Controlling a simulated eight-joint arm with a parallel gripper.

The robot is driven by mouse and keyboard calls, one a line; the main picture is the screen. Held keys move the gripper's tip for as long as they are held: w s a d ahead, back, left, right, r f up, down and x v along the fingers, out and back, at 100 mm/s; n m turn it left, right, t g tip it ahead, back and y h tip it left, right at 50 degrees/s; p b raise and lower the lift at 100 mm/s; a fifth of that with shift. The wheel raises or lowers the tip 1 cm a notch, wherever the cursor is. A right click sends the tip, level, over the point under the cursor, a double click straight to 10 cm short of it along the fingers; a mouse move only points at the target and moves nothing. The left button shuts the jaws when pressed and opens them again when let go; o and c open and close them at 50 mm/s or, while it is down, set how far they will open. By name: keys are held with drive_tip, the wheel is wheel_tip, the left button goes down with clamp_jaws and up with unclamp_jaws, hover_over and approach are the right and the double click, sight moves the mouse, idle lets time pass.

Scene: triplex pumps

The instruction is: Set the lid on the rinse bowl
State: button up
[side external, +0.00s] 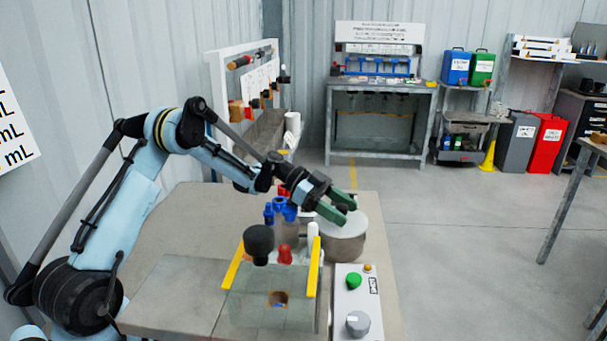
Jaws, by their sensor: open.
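My gripper (346,208) is open, with its two green fingers apart above a round grey-white vessel (343,246), probably the rinse bowl. The vessel stands at the right side of the bench. Its pale top shows partly behind and beside the fingers. I cannot tell whether this top is a separate lid or the bowl's own surface, or whether the fingers touch it. No lid shows clearly anywhere else on the bench. Nothing shows held between the fingers.
In front are a grey block with yellow rails (313,267), a black round knob (258,239), a red part (285,256) and a white cylinder (312,233). Blue fittings (281,209) stand behind. A control box (352,300) sits front right. The bench's (195,215) left rear is clear.

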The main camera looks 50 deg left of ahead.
drive_tip(key=v, duration=1.1)
drive_tip(key=s+d+r+n+g+y, duration=0.1)
drive_tip(key=s+d+r+n+y, duration=0.15)
drive_tip(key=d, duration=0.25)
drive_tip(key=s+d+r+n+y, duration=0.2)
drive_tip(key=d+n+y, duration=0.1)
drive_tip(key=d+n, duration=0.15)
drive_tip(key=s+d+f+n+t+y, duration=0.1)
drive_tip(key=s+d+n+y, duration=0.1)
drive_tip(key=s, duration=0.4)
drive_tip(key=s+d+f+n+t+y, duration=0.1)
drive_tip(key=s+d+n+y, duration=0.1)
drive_tip(key=s+n+y, duration=0.2)
drive_tip(key=shift+s+d+f+t+y, duration=0.4)
drive_tip(key=shift+s+y, duration=0.15)
drive_tip(key=shift+s, duration=0.95)
